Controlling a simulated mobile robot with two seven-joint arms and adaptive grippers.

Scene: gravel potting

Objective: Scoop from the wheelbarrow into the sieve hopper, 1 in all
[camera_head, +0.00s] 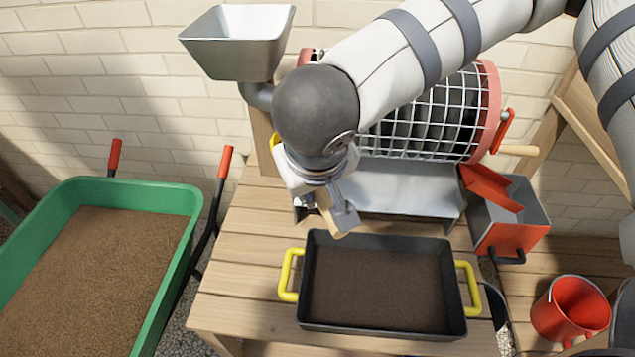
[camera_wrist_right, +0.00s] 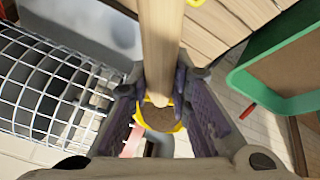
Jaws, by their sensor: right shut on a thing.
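The green wheelbarrow (camera_head: 178,200) stands at the left, filled with brown loose material; its green wall also shows at the right of the wrist view (camera_wrist_right: 240,78). The grey metal sieve hopper (camera_head: 238,45) is at the upper left, above a pipe by the wire drum. My right gripper (camera_head: 335,205) is below and right of the hopper, over the bench. It is shut on the wooden handle (camera_wrist_right: 160,45) of a scoop. A yellow rim (camera_wrist_right: 180,127) around brown material shows beyond the handle's end, apparently the scoop's bowl. In the head view my wrist hides most of it. My left gripper is out of view.
A dark tray (camera_head: 308,270) with yellow handles and brown material lies on the bench (camera_head: 235,270). The wire sieve drum (camera_head: 485,105) is behind my right arm. A red-and-grey bin (camera_head: 530,232) and a red bucket (camera_head: 590,310) stand at the right.

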